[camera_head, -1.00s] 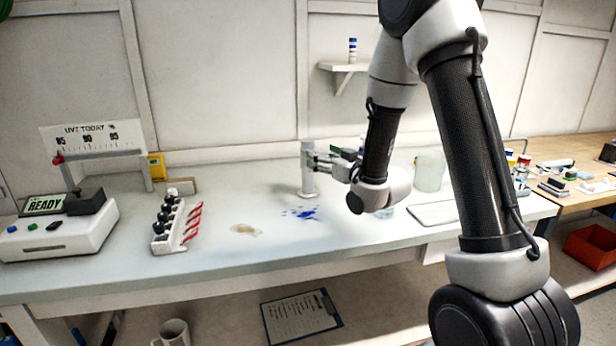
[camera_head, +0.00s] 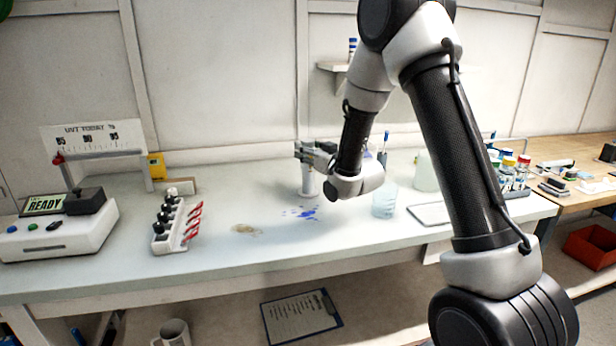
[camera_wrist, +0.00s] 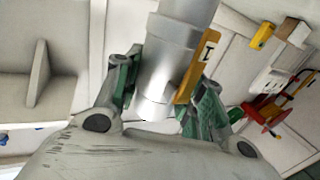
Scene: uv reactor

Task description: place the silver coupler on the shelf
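A silver cylinder, seemingly the coupler (camera_wrist: 170,55), lies between the fingers of my gripper (camera_wrist: 165,95) in the wrist view. That view is upside down. A yellow tag (camera_wrist: 197,68) with a dark mark is beside the cylinder's right side. The fingers lie close on both sides; I cannot tell whether they press on it. In the head view my gripper (camera_head: 310,153) covers the top of the upright pale cylinder (camera_head: 308,182) on the bench. The shelf (camera_head: 328,67) is on the wall behind, partly hidden by my arm; it also shows in the wrist view (camera_wrist: 40,90).
A clear cup (camera_head: 384,203) and a larger pale vessel (camera_head: 426,172) stand right of my gripper. A rack of dark knobs (camera_head: 170,225) and the READY box (camera_head: 60,225) are at left. A blue-and-white item (camera_head: 352,48) is on the shelf.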

